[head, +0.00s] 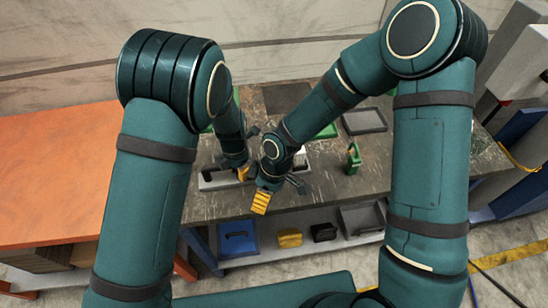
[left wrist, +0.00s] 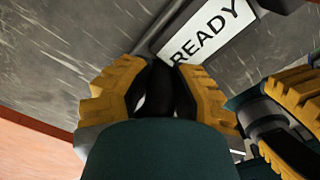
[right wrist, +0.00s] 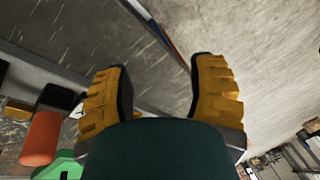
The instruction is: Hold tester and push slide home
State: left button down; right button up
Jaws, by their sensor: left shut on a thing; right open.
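A low pale device, which looks like the tester (head: 208,182), lies on the dark bench; its white READY label (left wrist: 205,35) shows in the left wrist view. My left gripper (head: 243,173) is over the device. In the left wrist view its yellow fingers are shut on a narrow black part (left wrist: 158,92), perhaps the tester's grip. My right gripper (head: 261,201) is close by on the right, above the bench's front edge. In the right wrist view its fingers (right wrist: 160,95) are apart with nothing between them. I cannot make out the slide; the arms and grippers cover much of this area.
A green clamp-like object (head: 353,158) stands on the bench to the right. A grey tray (head: 364,121) lies behind it. An orange table (head: 60,150) is at left.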

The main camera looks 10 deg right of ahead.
jog(key=w+d+r+n+h, duration=0.1)
jog(key=w+r, duration=0.2)
jog(key=r, duration=0.1)
jog(key=w+d+r+n+t+h, duration=0.1)
jog(key=w+d+r, duration=0.1)
jog(key=w+r, duration=0.2)
jog(key=w+d+r+n, duration=0.1)
jog(key=w+r+n, duration=0.1)
jog(key=w+r, duration=0.2)
jog(key=shift+w+d+r+t+h, duration=0.1)
jog(key=shift+d+r+t+h, duration=0.2)
jog(key=shift+r+h, duration=0.1)
notch_tip(320, 180, down, 12)
jog(key=shift+r, duration=0.1)
